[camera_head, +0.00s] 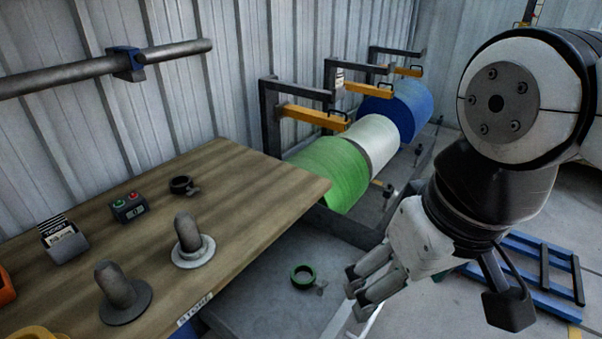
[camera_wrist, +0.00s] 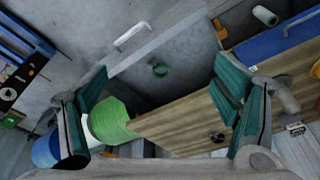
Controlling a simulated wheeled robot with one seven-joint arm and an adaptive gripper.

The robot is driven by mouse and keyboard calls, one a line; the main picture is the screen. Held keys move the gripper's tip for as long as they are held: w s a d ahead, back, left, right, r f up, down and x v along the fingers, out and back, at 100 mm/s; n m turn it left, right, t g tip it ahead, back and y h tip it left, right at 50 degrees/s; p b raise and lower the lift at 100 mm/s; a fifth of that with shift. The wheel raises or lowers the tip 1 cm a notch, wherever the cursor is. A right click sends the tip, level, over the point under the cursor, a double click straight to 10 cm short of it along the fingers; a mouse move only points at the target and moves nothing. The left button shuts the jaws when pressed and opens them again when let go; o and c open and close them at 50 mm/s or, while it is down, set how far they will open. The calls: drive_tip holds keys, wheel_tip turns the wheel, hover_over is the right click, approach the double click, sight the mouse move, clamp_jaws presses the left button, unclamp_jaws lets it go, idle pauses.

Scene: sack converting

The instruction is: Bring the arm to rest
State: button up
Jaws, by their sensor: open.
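My gripper (camera_head: 432,298) hangs at the right of the head view, pointing down, with its fingers spread apart. In the wrist view my gripper (camera_wrist: 160,95) shows one finger on each side and nothing between them. In the head view it is to the right of the wooden table, apart from it and from the rolls. What lies directly below the fingers is partly hidden by my arm in the head view.
A wooden table (camera_head: 235,165) holds two pegs (camera_head: 188,232), a dark clamp ring (camera_head: 183,185) and a button box (camera_head: 128,207). A green ring (camera_head: 303,277) lies on a grey surface. Green (camera_head: 335,172), white (camera_head: 372,140) and blue (camera_head: 402,108) rolls stand behind. A blue rack (camera_head: 525,268) is at right.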

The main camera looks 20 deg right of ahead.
wheel_tip(320, 180, up, 8)
drive_tip(key=t+p, duration=0.1)
drive_tip(key=p, duration=0.6)
drive_tip(key=shift+r+t, duration=0.15)
drive_tip(key=shift+t, duration=0.15)
drive_tip(key=shift+c, duration=0.2)
